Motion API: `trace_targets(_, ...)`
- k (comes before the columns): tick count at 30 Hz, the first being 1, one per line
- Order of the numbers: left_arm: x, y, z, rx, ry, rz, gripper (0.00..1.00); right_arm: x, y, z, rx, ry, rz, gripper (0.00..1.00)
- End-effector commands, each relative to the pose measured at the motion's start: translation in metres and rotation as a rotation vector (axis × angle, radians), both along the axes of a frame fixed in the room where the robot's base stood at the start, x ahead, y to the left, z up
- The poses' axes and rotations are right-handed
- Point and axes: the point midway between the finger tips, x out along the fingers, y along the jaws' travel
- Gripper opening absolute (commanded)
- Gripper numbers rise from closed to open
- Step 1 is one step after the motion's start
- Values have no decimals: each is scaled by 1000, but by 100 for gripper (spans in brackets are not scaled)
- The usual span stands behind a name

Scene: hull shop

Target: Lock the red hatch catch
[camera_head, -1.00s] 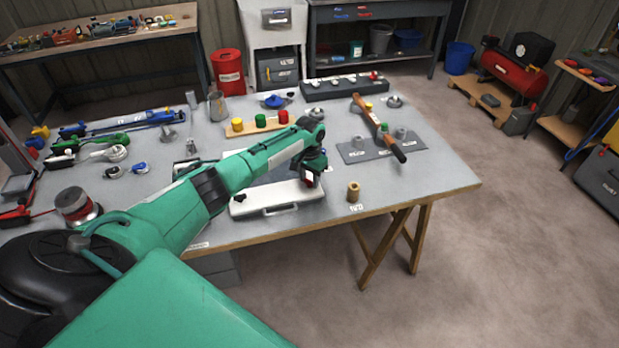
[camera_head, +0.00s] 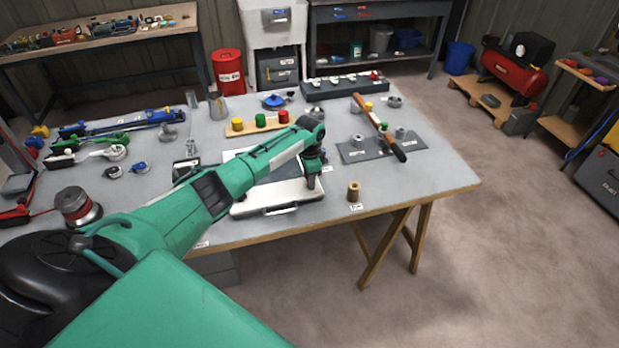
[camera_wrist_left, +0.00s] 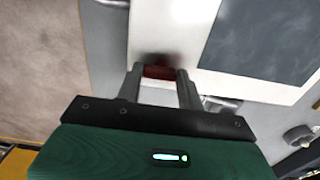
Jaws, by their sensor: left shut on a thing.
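The white hatch (camera_head: 287,194) with a dark grey pane lies flat near the table's front edge. It also fills the upper middle and right of the left wrist view (camera_wrist_left: 207,30), with its pane (camera_wrist_left: 265,38). The red hatch catch (camera_wrist_left: 159,72) sits on the white rim, between the fingertips of my left gripper (camera_wrist_left: 160,74), which is shut on it. In the head view my left gripper (camera_head: 312,187) points down at the hatch's right end, and the catch is hidden there. My right gripper is not in view.
A wooden-coloured cylinder (camera_head: 354,191) stands just right of the hatch. A tray of coloured knobs (camera_head: 259,124) is behind it. A hammer (camera_head: 379,128) rests over a grey plate (camera_head: 357,152). The table's right front corner is clear.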

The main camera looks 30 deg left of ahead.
Motion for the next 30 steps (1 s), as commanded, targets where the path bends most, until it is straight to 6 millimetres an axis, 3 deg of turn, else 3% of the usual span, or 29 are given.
trace_targets(14,1,0,2,0,-4,-14,15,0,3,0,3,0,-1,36)
trace_targets(15,1,0,2,0,-4,-13,44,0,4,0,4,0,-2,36)
trace_targets(18,1,0,1,1,-3,-13,60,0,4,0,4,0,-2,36)
trace_targets(30,1,0,9,0,-4,-13,60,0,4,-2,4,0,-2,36)
